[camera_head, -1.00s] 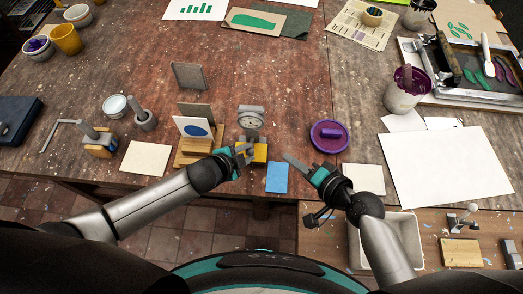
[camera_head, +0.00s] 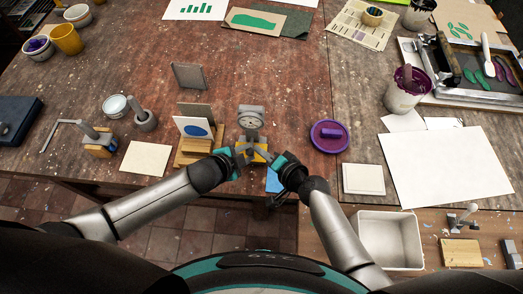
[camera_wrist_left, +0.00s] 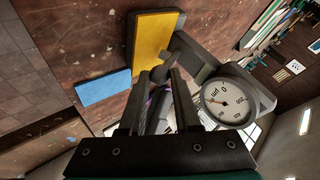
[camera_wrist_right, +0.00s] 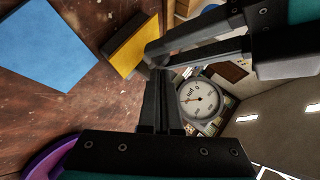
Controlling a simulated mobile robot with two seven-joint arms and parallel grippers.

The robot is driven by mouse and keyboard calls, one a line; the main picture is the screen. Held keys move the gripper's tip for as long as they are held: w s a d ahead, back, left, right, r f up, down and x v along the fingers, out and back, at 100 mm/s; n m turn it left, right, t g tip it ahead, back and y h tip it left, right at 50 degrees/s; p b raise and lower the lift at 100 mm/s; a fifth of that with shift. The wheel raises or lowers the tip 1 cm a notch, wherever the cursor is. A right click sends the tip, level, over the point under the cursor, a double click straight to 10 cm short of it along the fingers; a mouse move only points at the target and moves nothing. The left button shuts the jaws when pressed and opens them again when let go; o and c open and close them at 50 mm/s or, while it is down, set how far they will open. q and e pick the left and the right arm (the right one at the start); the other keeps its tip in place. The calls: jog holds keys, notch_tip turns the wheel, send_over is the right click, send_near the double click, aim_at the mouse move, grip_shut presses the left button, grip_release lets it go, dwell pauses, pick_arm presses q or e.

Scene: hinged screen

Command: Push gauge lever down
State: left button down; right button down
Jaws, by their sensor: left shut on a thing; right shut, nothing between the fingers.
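The gauge (camera_head: 250,120) stands near the table's front edge, with a round white dial (camera_wrist_left: 226,102) on a grey frame and a yellow block (camera_wrist_left: 155,42) at its base. The dial also shows in the right wrist view (camera_wrist_right: 197,98). My left gripper (camera_head: 240,152) is shut on a dark part low on the gauge; I cannot tell exactly which part. My right gripper (camera_head: 270,157) is shut and empty, with its fingertips close to the left fingertips and the yellow block. The lever is mostly hidden by the fingers. Whether the right fingertips touch it is unclear.
A blue sheet (camera_head: 272,180) lies partly under my right gripper. A wooden stand with a blue-spot card (camera_head: 193,128) is just left of the gauge. A purple dish (camera_head: 329,136) is to the right.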

jog(key=shift+a+f, duration=0.1)
dwell(0.3)
jog(key=shift+s+a+f, duration=0.1)
jog(key=shift+f, duration=0.1)
pick_arm(q)
jog(key=shift+d+r, duration=0.1)
jog(key=shift+d, duration=0.15)
pick_arm(e)
jog(key=shift+s+a+f, duration=0.1)
jog(key=shift+s+f, duration=0.15)
pick_arm(q)
jog(key=c, duration=0.9)
grip_release()
pick_arm(e)
jog(key=shift+a, duration=0.2)
pick_arm(q)
jog(key=shift+a, duration=0.1)
pick_arm(e)
jog(key=shift+r, duration=0.1)
